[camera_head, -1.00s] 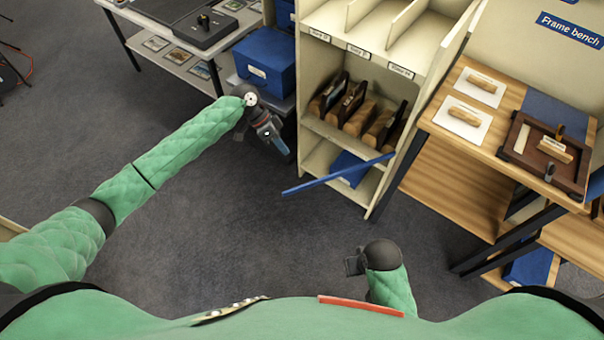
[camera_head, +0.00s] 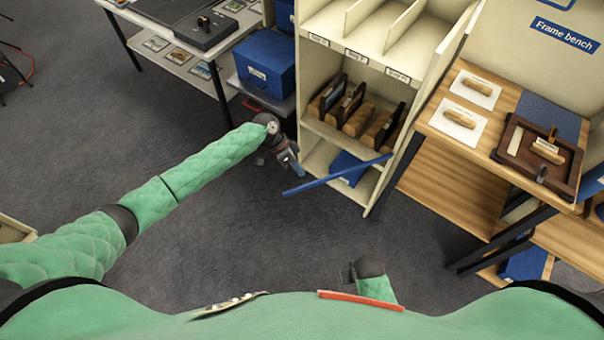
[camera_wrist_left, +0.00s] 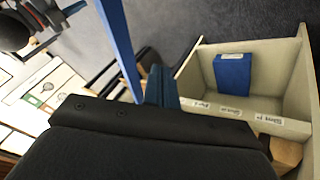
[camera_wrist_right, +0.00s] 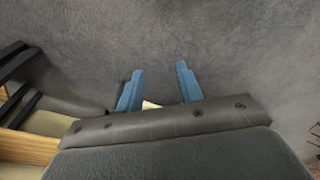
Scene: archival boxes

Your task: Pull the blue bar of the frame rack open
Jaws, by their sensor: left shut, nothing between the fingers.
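The blue bar (camera_head: 335,175) runs at a slant across the front of the cream frame rack (camera_head: 318,128), below the shelf of dark frames in wooden blocks. Its left end juts out over the floor; its right end is near the rack's right side. My left gripper (camera_head: 298,172) is shut and empty, just above the bar's left end in the picture. In the left wrist view the bar (camera_wrist_left: 120,45) passes left of the closed fingertips (camera_wrist_left: 160,85); contact is unclear. My right gripper (camera_head: 346,272) is low near my body, its blue fingers (camera_wrist_right: 158,88) apart and empty.
A wooden frame bench (camera_head: 450,125) stands right of the rack, with a tray (camera_head: 518,140) on top. A blue box (camera_head: 265,68) sits on a low shelf to the left. Another blue box (camera_head: 347,165) is inside the rack's bottom. The floor in front is clear.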

